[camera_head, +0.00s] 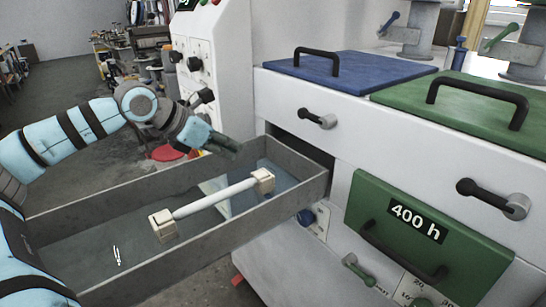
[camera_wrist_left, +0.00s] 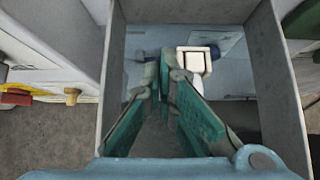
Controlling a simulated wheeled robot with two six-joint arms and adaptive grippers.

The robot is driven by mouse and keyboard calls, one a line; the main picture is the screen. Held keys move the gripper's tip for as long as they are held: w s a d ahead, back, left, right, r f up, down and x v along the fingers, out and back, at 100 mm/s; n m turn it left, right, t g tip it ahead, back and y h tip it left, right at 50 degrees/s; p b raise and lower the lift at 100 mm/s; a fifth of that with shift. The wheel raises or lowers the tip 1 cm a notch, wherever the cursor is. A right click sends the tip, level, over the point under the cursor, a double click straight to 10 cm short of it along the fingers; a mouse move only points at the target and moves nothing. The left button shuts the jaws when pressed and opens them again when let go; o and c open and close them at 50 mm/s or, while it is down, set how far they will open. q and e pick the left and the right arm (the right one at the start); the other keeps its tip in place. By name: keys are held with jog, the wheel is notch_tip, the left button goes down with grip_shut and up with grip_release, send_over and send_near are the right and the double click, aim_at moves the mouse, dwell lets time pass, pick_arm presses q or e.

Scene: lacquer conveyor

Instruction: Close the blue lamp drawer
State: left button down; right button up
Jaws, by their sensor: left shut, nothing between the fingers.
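The blue lamp drawer (camera_head: 80,200) is a long grey open-topped box, pulled far out of the cabinet opening beneath the blue lid (camera_head: 350,68). Its outer end is at the lower left, partly behind my arm, and its front face is not visible. A white tube lamp with cream end blocks (camera_head: 215,198) lies inside. My left gripper (camera_head: 230,146) is shut and empty, over the drawer's far side wall near the cabinet. In the left wrist view its fingers (camera_wrist_left: 165,62) point into the drawer, beside a lamp end block (camera_wrist_left: 195,62); contact cannot be told. My right gripper is not in view.
A green lid (camera_head: 460,105) is right of the blue one. A green drawer front marked 400 h (camera_head: 430,235) sits below it on the white cabinet (camera_head: 400,140). A control panel column (camera_head: 222,60) stands behind the gripper. Floor is open at left.

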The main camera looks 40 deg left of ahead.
aim_at(280, 161)
pick_arm(q)
jog(key=p+x, duration=0.1)
jog(key=p, duration=0.2)
jog(key=p+x, duration=0.2)
jog(key=p, duration=0.2)
jog(key=shift+w+d+r, duration=0.15)
jog(key=shift+w+d, duration=0.05)
jog(key=shift+w, duration=0.2)
jog(key=p+x, duration=0.1)
jog(key=x, duration=0.5)
jog(key=shift+s, duration=0.15)
jog(key=w, duration=0.1)
jog(key=w+p, duration=0.1)
jog(key=shift+w+d, duration=0.25)
jog(key=shift+w, duration=0.1)
jog(key=shift+w+d, duration=0.2)
jog(key=shift+w, duration=0.3)
jog(key=shift+a, duration=0.1)
